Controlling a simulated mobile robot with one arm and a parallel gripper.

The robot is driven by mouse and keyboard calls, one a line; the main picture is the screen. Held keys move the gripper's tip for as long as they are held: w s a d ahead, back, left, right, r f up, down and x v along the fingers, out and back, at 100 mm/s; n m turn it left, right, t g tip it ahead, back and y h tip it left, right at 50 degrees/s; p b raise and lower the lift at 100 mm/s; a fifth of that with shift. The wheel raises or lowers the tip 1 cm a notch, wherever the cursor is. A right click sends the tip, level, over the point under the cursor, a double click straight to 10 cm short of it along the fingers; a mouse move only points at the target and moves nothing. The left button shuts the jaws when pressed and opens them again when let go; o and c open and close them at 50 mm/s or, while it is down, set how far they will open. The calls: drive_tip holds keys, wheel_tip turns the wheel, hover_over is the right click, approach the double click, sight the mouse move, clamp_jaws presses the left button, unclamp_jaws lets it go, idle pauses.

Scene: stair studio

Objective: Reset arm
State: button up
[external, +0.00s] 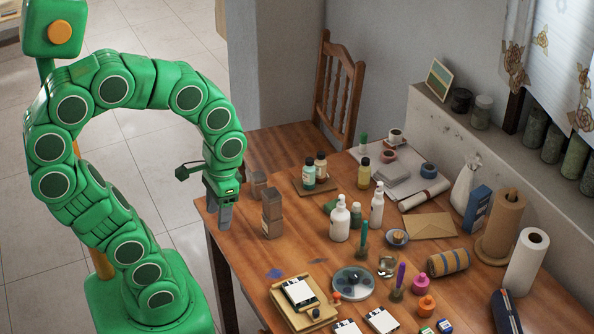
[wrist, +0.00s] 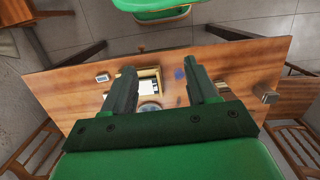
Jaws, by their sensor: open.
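My green arm arches over from the left in the external view.
White bottles (external: 340,222), a paper roll (external: 527,262) and a tray (external: 300,312) with a white-labelled item crowd the table. A wooden chair (external: 338,95) stands behind. Tiled floor is open at left.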

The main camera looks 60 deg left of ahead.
drive_tip(key=shift+s+f, duration=0.2)
drive_tip(key=shift+s, duration=0.95)
idle(0.4)
